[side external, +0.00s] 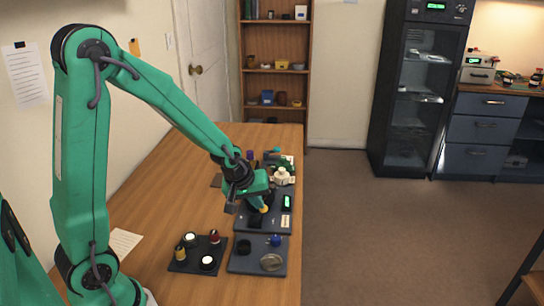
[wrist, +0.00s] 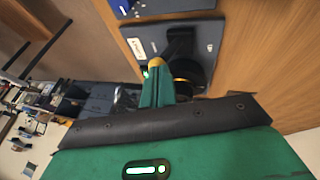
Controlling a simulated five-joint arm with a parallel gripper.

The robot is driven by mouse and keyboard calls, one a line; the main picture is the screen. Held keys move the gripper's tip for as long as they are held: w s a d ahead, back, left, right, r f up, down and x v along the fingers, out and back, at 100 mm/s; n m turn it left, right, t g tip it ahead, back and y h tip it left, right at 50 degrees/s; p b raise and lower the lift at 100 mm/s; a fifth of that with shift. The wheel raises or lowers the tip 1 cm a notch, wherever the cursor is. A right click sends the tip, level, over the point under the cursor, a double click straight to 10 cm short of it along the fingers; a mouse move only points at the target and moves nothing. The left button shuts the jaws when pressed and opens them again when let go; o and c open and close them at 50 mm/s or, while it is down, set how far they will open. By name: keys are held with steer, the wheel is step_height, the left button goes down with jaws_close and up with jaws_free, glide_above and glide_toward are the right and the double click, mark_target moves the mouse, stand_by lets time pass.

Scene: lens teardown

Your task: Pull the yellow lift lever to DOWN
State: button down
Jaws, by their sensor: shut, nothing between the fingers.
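A dark station plate (side external: 272,222) lies on the wooden table, with a lit green display (side external: 287,202) and a black block (side external: 254,221) on it. My gripper (side external: 263,209) is low over this plate, and a yellow tip shows at its end. In the wrist view my green fingers (wrist: 157,64) are together, yellow at the tip, with nothing between them. The station plate (wrist: 147,32) lies beyond them there, with a black upright part. A yellow band (wrist: 182,80) shows beside the fingers. I cannot tell whether it is the lift lever, or whether my fingers touch it.
A blue-grey mat (side external: 240,266) in front holds a black ring, a blue knob and a glass disc (side external: 271,262). A black tray (side external: 193,265) with several small jars is to its left. A white device (side external: 283,175) stands behind the station. The table's right edge is close.

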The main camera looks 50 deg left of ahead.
steer(key=shift+s+a, duration=0.15)
steer(key=shift+s+a+f, duration=0.1)
steer(key=shift+s+a, duration=0.3)
steer(key=shift+s+a, duration=0.1)
stand_by(0.3)
steer(key=s+a+v, duration=0.1)
steer(key=v, duration=1.2)
steer(key=shift+d, duration=0.2)
